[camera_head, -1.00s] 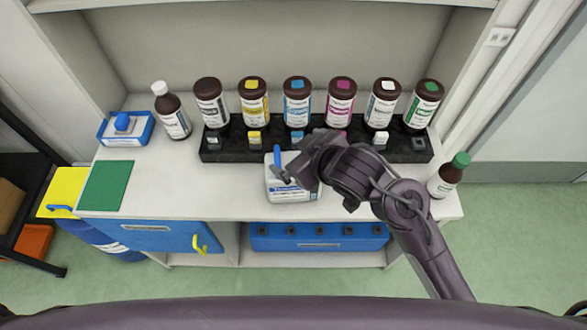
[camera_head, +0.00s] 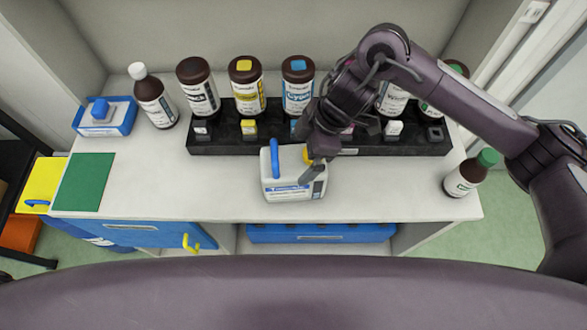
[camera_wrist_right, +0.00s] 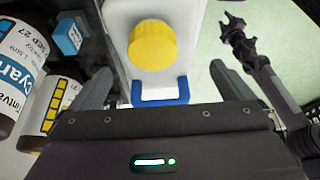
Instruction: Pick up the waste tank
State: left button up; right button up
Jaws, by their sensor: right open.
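The waste tank is a white container with a blue handle and a yellow cap (camera_head: 285,180). The gripper is open, and I see no grip on the tank. Part of the tank's right side is hidden by the gripper. A dark arm with a clawed end (camera_wrist_right: 240,35), apparently my left one, shows small in the wrist view.
A black rack (camera_head: 225,140) with several brown bottles stands right behind the tank. A green-capped bottle (camera_head: 468,175) is at the right edge. A blue tray (camera_head: 105,115) and green mat (camera_head: 86,182) are at the left.

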aim_at(294, 160)
jog(key=shift+a+f, duration=0.25)
jog(key=shift+f, duration=0.3)
jog(key=p+x, duration=0.1)
jog(key=x, duration=0.3)
jog(key=shift+w+f+p, duration=0.1)
jog(key=shift+f+p, duration=0.1)
jog(key=shift+p, duration=0.1)
jog(key=shift+a+f, duration=0.1)
jog(key=shift+f, duration=0.15)
jog(key=shift+c, duration=0.6)
jog(key=c, duration=1.4)
jog(key=shift+w+r, duration=0.1)
jog(key=shift+c, duration=0.8)
